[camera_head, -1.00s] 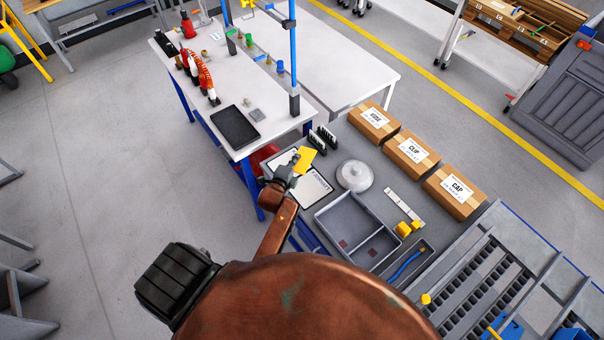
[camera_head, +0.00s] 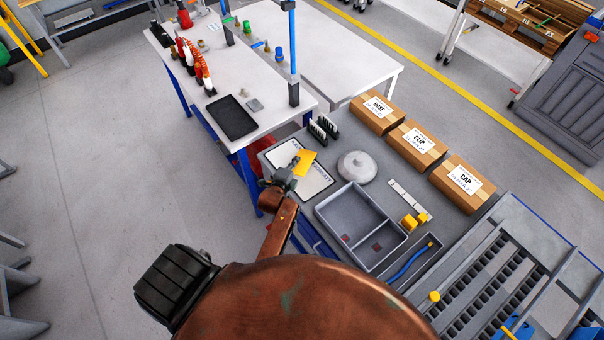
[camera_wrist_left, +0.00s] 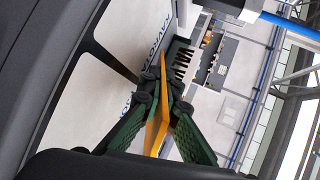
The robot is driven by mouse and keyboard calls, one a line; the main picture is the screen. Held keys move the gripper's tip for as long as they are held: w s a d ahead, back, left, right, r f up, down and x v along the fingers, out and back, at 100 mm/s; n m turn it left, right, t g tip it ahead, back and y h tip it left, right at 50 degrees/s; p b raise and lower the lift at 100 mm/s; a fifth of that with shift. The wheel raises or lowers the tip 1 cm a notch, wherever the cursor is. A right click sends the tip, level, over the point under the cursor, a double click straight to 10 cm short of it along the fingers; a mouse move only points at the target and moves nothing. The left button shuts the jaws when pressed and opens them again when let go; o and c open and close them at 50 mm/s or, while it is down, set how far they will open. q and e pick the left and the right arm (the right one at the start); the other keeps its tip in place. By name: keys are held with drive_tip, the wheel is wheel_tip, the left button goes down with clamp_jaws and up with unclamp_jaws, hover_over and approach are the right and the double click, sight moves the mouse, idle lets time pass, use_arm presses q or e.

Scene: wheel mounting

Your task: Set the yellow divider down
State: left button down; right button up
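The yellow divider (camera_head: 305,161) is a thin flat plate above the white mat (camera_head: 316,182) on the grey table. My left gripper (camera_head: 292,170) is shut on it, with the plate sticking out past the fingertips. In the left wrist view the divider (camera_wrist_left: 158,118) is seen nearly edge-on between the two green and black fingers of the left gripper (camera_wrist_left: 163,98). Printed lettering on the mat shows behind it. I cannot tell whether the divider touches the mat. My right gripper is not in view.
A grey two-compartment tray (camera_head: 345,213) stands right of the mat, with a round whitish lid-like piece (camera_head: 357,166) behind it. Black slotted holders (camera_head: 323,128) stand at the table's back left. Cardboard boxes (camera_head: 419,148) line the far edge. Small yellow blocks (camera_head: 411,222) lie beside the tray.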

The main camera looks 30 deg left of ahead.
use_arm(q)
drive_tip(key=shift+f, duration=0.5)
drive_tip(key=c, duration=2.7)
unclamp_jaws()
drive_tip(key=o, duration=0.4)
drive_tip(key=p+v, duration=0.5)
drive_tip(key=v, duration=0.2)
drive_tip(key=shift+r, duration=0.1)
drive_tip(key=shift+s+d+r+p, duration=0.1)
drive_tip(key=shift+s+r+p, duration=0.05)
drive_tip(key=shift+s+p, duration=0.35)
